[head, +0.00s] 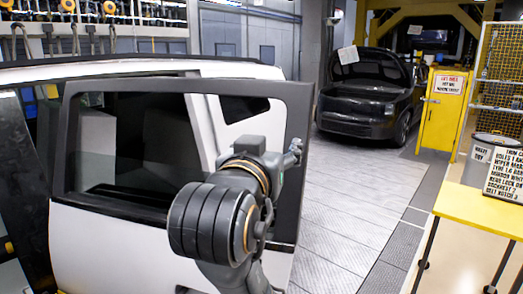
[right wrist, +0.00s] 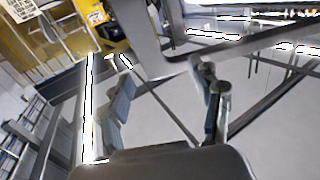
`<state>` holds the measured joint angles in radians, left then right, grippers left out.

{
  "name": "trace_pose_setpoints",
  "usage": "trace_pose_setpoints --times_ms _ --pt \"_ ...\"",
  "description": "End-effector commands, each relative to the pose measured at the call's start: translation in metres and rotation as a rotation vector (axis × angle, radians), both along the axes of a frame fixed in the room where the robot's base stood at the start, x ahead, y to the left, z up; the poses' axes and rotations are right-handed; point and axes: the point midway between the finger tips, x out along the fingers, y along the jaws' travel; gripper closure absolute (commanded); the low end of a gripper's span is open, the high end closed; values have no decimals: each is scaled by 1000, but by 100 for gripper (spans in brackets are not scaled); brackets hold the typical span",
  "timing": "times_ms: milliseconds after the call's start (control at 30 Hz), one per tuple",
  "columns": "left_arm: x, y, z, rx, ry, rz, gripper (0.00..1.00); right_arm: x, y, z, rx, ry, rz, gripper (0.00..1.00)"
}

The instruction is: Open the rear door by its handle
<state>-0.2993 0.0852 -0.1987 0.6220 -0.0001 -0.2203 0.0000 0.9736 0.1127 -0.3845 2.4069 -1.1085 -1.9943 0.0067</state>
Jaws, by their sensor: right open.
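The white rear door (head: 110,235) with its dark window frame fills the left and middle of the head view. It looks swung out from the car body (head: 200,68), whose rear side shows through the window opening. My right arm crosses in front of the door. My right gripper (head: 293,150) is at the door's right edge in the head view; contact cannot be told. In the right wrist view the right gripper (right wrist: 163,85) is open, its two fingers spread apart. I cannot make out the door handle; my arm may hide it. My left gripper is not in view.
A black car (head: 370,100) with its hood up stands at the back. A yellow cabinet (head: 441,112), a grey bin (head: 488,155) and a yellow table (head: 480,207) with a sign board (head: 505,173) are at the right. The grey floor (head: 345,195) right of the door is clear.

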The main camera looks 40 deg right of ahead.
Motion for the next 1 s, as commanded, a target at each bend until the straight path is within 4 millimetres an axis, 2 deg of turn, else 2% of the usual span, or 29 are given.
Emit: trace_pose_setpoints --times_ms 133,500,667,1000 --pt "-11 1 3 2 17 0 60 -5 10 1 0 1 4 35" --pt "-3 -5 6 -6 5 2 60 -17 31 0 1 1 3 35" --pt "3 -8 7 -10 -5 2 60 -20 34 0 1 1 1 35" --pt "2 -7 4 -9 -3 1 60 -19 34 -1 2 1 3 35"
